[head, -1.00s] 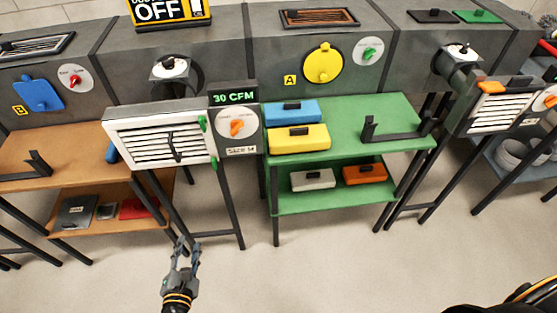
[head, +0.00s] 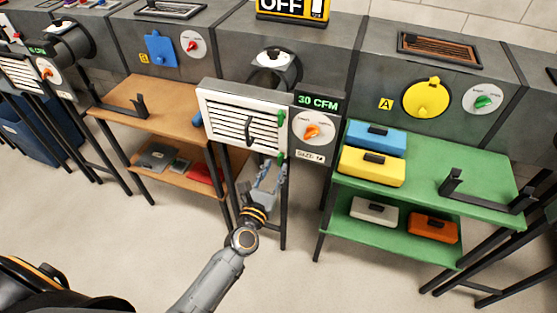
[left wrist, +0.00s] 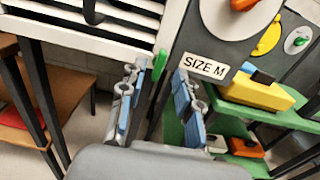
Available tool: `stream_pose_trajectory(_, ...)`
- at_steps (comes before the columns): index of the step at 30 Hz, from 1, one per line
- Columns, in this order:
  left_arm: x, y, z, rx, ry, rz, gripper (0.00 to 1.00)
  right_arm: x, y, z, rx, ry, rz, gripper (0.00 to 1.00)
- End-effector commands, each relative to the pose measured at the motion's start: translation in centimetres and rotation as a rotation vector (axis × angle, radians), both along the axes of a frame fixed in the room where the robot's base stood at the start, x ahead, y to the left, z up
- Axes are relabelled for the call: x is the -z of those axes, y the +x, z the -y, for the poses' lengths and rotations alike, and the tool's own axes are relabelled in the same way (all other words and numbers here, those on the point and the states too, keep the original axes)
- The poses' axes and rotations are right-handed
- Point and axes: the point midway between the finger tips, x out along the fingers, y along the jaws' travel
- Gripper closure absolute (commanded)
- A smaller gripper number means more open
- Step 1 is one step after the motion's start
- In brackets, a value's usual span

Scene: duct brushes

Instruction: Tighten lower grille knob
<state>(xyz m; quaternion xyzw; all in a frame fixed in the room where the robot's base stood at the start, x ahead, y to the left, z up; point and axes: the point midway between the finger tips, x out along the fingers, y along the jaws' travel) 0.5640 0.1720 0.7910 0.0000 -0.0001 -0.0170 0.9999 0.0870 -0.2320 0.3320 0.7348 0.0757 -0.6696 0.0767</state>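The white slatted grille (head: 222,117) is on the middle duct box, with a dark upright handle across its slats. Green knobs sit on its right edge, and the lower knob (head: 280,157) is at its bottom right corner. The left wrist view shows a green knob (left wrist: 159,65) at the grille's lower corner, just beyond my left fingertips. My left gripper (head: 268,176) is just below that corner in the head view. In the left wrist view its two fingers (left wrist: 157,92) are apart with nothing between them. My right gripper is not in view.
A dial with an orange knob (head: 311,131) and a "SIZE M" label is right of the grille. A green shelf (head: 440,165) with cases stands to the right. A brown shelf (head: 165,118) stands to the left. Dark stand legs are close around my left gripper.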

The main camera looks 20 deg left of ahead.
Motion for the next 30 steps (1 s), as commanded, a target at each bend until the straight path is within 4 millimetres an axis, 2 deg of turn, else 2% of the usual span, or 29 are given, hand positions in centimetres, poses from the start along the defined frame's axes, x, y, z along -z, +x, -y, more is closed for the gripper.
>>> stream_pose_trajectory(1,-0.2,1.0,0.0,0.000,0.000,0.002,0.67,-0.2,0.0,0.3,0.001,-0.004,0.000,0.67)
stream_pose_trajectory(6,0.0,2.8,0.1,0.000,0.001,0.001,0.67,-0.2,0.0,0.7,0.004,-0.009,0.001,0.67)
stream_pose_trajectory(17,0.0,3.4,0.1,0.000,0.001,-0.001,0.67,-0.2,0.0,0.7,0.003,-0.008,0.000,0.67)
stream_pose_trajectory(18,0.0,3.4,0.1,0.000,0.001,-0.001,0.69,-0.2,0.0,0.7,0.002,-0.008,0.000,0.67)
stream_pose_trajectory(23,0.0,3.4,0.1,0.000,0.001,-0.001,1.00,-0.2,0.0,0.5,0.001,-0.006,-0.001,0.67)
stream_pose_trajectory(30,0.0,3.3,0.1,0.000,0.007,-0.001,1.00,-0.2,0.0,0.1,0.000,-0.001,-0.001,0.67)
